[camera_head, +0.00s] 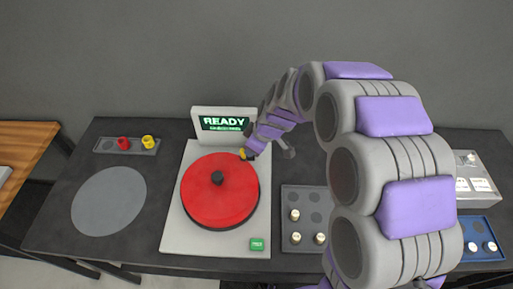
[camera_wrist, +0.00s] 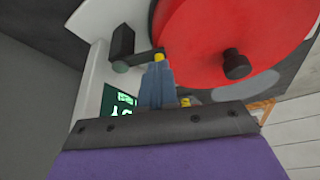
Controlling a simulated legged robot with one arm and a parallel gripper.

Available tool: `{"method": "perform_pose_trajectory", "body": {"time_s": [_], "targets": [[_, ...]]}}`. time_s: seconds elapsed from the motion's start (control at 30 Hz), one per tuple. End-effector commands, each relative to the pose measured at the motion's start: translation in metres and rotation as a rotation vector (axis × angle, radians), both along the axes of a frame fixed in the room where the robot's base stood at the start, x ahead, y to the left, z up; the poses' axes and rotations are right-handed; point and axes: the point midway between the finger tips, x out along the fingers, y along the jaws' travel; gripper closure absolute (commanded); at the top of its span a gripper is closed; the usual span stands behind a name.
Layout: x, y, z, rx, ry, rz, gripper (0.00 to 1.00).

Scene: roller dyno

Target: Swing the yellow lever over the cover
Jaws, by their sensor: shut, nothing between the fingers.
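The round red cover (camera_head: 220,200) with a black knob (camera_head: 217,178) lies on a white machine (camera_head: 176,230); it also shows in the wrist view (camera_wrist: 200,45). The lever is a dark arm (camera_wrist: 142,58) by a dark block (camera_wrist: 122,42), with a yellow end (camera_wrist: 159,57) at the cover's edge. In the head view, a yellow spot (camera_head: 243,154) shows at the cover's upper right rim. My gripper (camera_wrist: 157,70) is shut and empty, its fingertips right at the yellow end. I cannot tell whether they touch. The fingers hide part of the lever.
A READY screen (camera_head: 225,123) stands behind the cover. A small tray (camera_head: 105,145) with a red and a yellow cap is at the left, near a grey disc (camera_head: 108,201). A dark tray (camera_head: 290,192) with white-topped pieces and a green button (camera_head: 257,244) are nearer the front.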

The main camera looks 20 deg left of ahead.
Motion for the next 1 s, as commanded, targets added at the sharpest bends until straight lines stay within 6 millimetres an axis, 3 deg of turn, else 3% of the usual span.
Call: {"method": "perform_pose_trajectory", "body": {"time_s": [1.0], "targets": [[-0.0048, 0.0093, -0.0019, -0.005, 0.006, -0.010, 1.00]]}}
